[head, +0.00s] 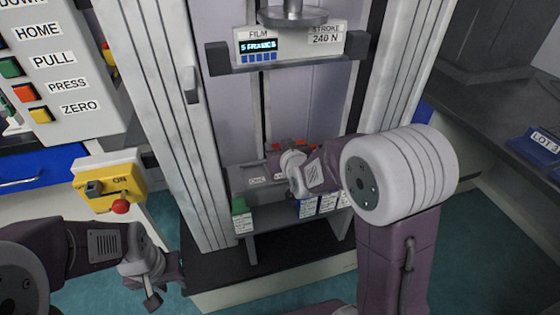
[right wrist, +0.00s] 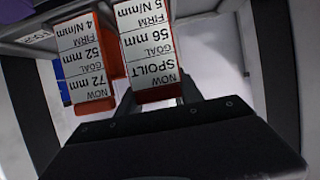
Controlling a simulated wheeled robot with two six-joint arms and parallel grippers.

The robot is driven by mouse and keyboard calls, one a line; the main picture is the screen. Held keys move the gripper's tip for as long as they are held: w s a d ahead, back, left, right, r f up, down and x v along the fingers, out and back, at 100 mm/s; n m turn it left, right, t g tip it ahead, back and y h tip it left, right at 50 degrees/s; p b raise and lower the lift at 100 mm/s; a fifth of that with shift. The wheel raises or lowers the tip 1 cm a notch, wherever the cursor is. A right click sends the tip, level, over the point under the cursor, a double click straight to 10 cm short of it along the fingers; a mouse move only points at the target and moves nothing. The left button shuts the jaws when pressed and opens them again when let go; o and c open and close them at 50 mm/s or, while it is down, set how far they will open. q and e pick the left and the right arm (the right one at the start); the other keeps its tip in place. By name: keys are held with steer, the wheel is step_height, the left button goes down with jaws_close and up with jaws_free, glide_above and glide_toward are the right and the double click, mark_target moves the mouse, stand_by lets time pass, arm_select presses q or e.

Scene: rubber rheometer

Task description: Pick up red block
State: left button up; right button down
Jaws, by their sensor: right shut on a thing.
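In the right wrist view, my right gripper (right wrist: 158,98) is shut on a red-orange block (right wrist: 172,94) with a white label that reads SPOILT, GOAL 56 mm, FIRM 5 N/mm. Another red-orange block (right wrist: 112,58) stands beside it on the left, labelled NOW 72 mm, GOAL 52 mm, FIRM 4 N/mm. In the head view, red tops (head: 285,146) show by the shelf behind my right gripper (head: 288,165), whose tips are mostly hidden by its wrist. My left gripper (head: 165,278) hangs low at the left, away from the blocks; its jaws are unclear.
A green block (head: 241,216) and blue blocks (head: 328,204) with white labels sit at the shelf's front. The press head (head: 292,15) hangs above. A yellow box with a red knob (head: 108,180) and a button panel (head: 60,80) stand left. Blue trays (head: 535,147) lie right.

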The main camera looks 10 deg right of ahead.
step_height(320, 180, up, 10)
steer(key=p, duration=0.4)
steer(key=shift+p, duration=0.3)
